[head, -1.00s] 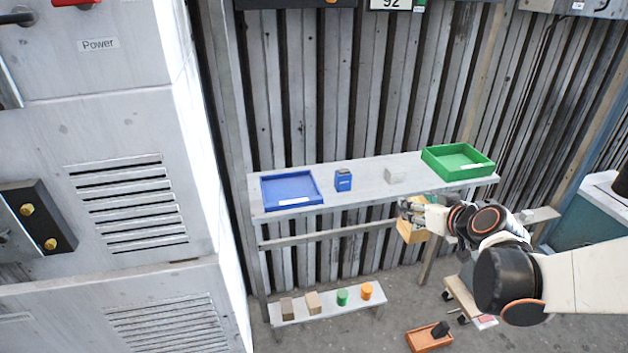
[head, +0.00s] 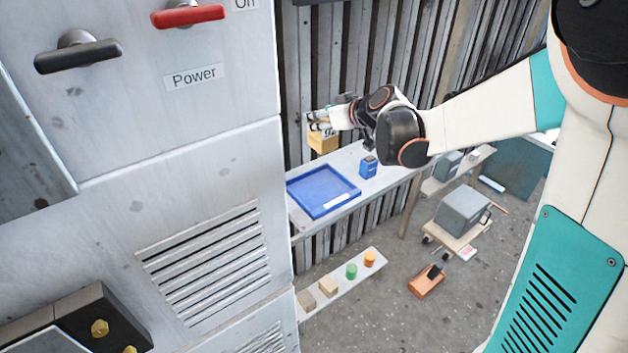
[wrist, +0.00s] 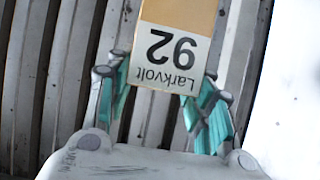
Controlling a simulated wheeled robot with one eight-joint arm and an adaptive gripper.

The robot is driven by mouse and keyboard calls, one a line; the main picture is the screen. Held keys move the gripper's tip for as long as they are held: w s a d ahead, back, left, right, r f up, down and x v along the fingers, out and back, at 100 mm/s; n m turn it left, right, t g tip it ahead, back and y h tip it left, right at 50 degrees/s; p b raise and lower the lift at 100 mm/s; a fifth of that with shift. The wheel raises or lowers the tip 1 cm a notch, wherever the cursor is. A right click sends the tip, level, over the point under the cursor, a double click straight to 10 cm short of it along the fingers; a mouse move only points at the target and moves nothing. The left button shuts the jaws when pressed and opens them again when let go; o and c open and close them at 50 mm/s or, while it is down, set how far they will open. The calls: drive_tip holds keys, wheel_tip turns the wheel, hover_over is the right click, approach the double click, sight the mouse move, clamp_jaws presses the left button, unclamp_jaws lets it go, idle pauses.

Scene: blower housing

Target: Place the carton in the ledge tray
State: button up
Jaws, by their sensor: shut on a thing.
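The carton (head: 323,143) is a tan box. Its white label reads "92" and "Larkvolt" upside down in the wrist view (wrist: 172,58). My gripper (head: 320,122) is shut on the carton and holds it in the air, above and behind the blue tray in the head view. In the wrist view, teal-padded fingers (wrist: 165,105) flank the labelled end. The shallow blue tray (head: 318,187) lies at the left end of the grey ledge (head: 347,160), with its inside empty and a white tag on its front rim. The carton is apart from the tray.
A small blue box (head: 368,166) stands on the ledge right of the tray. A grey cabinet (head: 200,130) rises close at left. A low bench (head: 340,287) below holds several small blocks and cylinders. A cart with a grey box (head: 462,210) stands at right.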

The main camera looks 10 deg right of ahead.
drive_tip(key=shift+w+a+r, duration=0.15)
drive_tip(key=shift+w+r, duration=0.55)
drive_tip(key=shift+r, duration=0.3)
drive_tip(key=shift+w+f, duration=0.1)
drive_tip(key=shift+w, duration=0.05)
wheel_tip(320, 180, down, 20)
drive_tip(key=b, duration=0.4)
drive_tip(key=shift+r+b, duration=0.2)
drive_tip(key=shift+b, duration=0.15)
drive_tip(key=shift+r, duration=0.1)
drive_tip(key=o, duration=0.8)
drive_tip(key=shift+f, duration=0.2)
drive_tip(key=shift+c, duration=0.2)
drive_tip(key=o, duration=0.4)
drive_tip(key=shift+o, duration=0.2)
drive_tip(key=shift+r, duration=0.2)
